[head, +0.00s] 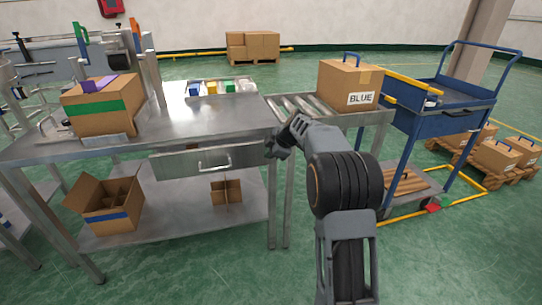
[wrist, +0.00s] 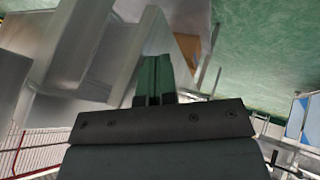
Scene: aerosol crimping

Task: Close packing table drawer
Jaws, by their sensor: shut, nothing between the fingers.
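The packing table (head: 190,123) is a steel table left of my arm. Its drawer (head: 180,165) is a steel front with a bar handle (head: 214,167), just under the front edge of the table top. I cannot tell clearly how far it stands out. My gripper (head: 270,150) is beside the drawer's right end, near the table's right front corner, apart from the handle. In the wrist view, the gripper's fingers (wrist: 153,82) are together with nothing between them. Pale metal surfaces of the table (wrist: 95,60) fill the left there; the handle cannot be made out.
An open carton (head: 105,208) and a cardboard divider (head: 227,191) are on the lower shelf. A carton with green tape (head: 103,110) stands on the table top. A roller conveyor (head: 300,108) bears a box marked BLUE (head: 345,85). A blue cart (head: 440,125) stands right. Green floor is open in front.

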